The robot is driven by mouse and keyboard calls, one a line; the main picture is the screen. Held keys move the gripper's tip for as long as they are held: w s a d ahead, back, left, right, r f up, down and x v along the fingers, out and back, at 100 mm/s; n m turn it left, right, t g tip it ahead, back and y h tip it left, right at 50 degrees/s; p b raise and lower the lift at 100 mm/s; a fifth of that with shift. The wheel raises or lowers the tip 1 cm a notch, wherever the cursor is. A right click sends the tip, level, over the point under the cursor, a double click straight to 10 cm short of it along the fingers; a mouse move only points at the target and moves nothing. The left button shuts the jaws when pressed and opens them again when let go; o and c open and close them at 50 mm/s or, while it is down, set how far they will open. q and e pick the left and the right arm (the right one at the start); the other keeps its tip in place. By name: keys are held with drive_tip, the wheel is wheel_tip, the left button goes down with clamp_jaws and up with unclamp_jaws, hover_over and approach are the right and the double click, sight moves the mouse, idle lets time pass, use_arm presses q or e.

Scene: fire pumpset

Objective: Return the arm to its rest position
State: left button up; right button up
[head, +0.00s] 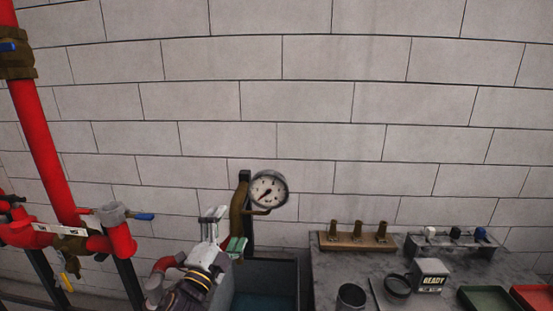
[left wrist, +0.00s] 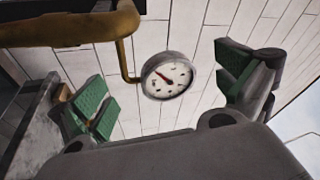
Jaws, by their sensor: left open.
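My left gripper (head: 226,232) is in the lower middle of the head view, just left of and below a round pressure gauge (head: 268,189). The gauge has a white dial and sits on a brass pipe (head: 238,208). In the left wrist view the two green-padded fingers of my left gripper (left wrist: 165,90) are spread wide with nothing between them. The gauge (left wrist: 167,76) shows beyond and between the fingers there, and the brass pipe (left wrist: 75,30) crosses the upper left. My right gripper is in neither view.
Red pipes (head: 45,140) with valves stand at the left. A grey open tank (head: 298,272) is below the gauge. A grey bench (head: 330,265) at the right carries a wooden block (head: 352,246) with brass fittings, a cup (head: 351,297), a READY box (head: 430,278) and coloured trays.

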use_arm(q)
drive_tip(key=s+a+f+n+g+y, duration=0.3)
drive_tip(key=a+f+n+g, duration=0.15)
drive_tip(key=f, duration=0.45)
drive_tip(key=s+a+f+n+g+y, duration=0.35)
drive_tip(key=f+n, duration=0.25)
drive_tip(key=f, duration=0.3)
drive_tip(key=s+a+f+n+g, duration=0.1)
drive_tip(key=s+f+n+g, duration=0.25)
drive_tip(key=s+f, duration=0.45)
drive_tip(key=s+a+f+n+g, duration=0.15)
drive_tip(key=s+f+g, duration=0.35)
drive_tip(key=s, duration=0.7)
wheel_tip(320, 180, down, 32)
drive_tip(key=s+g, duration=0.1)
drive_tip(key=s, duration=0.1)
drive_tip(key=s+a+f, duration=0.2)
drive_tip(key=s+f, duration=0.8)
drive_tip(key=s, duration=0.1)
drive_tip(key=s+a+f+g, duration=0.1)
drive_tip(key=s+f, duration=0.9)
drive_tip(key=s, duration=0.1)
drive_tip(key=shift+s+a+f, duration=0.2)
drive_tip(key=shift+a+f, duration=0.1)
drive_tip(key=shift+a, duration=0.1)
